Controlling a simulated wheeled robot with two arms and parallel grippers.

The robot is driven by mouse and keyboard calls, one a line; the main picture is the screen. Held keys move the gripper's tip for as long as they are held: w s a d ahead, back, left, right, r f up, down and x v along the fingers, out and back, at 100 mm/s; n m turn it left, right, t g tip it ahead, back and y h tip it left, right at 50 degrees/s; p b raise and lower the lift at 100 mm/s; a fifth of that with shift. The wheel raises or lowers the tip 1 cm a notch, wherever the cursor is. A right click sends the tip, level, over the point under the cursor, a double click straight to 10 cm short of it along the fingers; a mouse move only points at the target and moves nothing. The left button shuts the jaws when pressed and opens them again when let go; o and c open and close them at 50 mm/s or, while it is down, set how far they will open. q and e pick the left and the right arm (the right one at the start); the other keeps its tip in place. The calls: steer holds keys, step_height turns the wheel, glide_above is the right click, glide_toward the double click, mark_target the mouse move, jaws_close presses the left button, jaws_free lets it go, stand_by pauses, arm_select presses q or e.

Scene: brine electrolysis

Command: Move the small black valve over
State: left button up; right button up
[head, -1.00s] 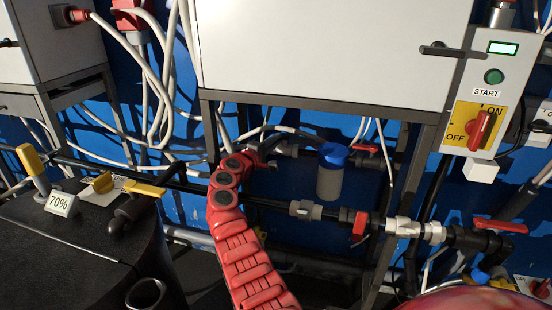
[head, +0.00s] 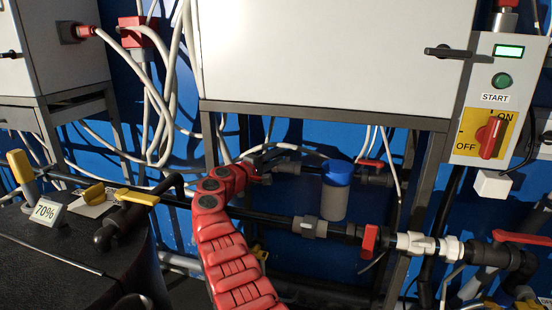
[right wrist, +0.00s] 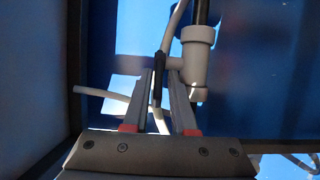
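My right gripper (head: 262,161) is at the end of the red arm, under the white cabinet, beside a grey pipe fitting. In the right wrist view its two fingers (right wrist: 162,88) stand apart. A thin black piece, seemingly the small black valve's handle (right wrist: 158,72), shows between the fingertips, closer to the left finger. A gap shows on its right side, and I cannot tell whether it touches the left finger. A pale pipe fitting (right wrist: 196,62) is just to the right. In the head view the valve is not clear behind the gripper. My left gripper is not in view.
A blue-capped filter (head: 336,190) hangs right of my gripper. Red-handled valves (head: 370,240) sit on the lower pipe. The white cabinet (head: 330,55) is above, on a grey frame (head: 425,165). White cables hang behind. A black tank (head: 45,250) with a 70% sign stands left.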

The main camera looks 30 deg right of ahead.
steer(key=p+v, duration=0.1)
steer(key=v, duration=0.6)
steer(key=shift+a, duration=0.25)
steer(key=shift+s, duration=0.1)
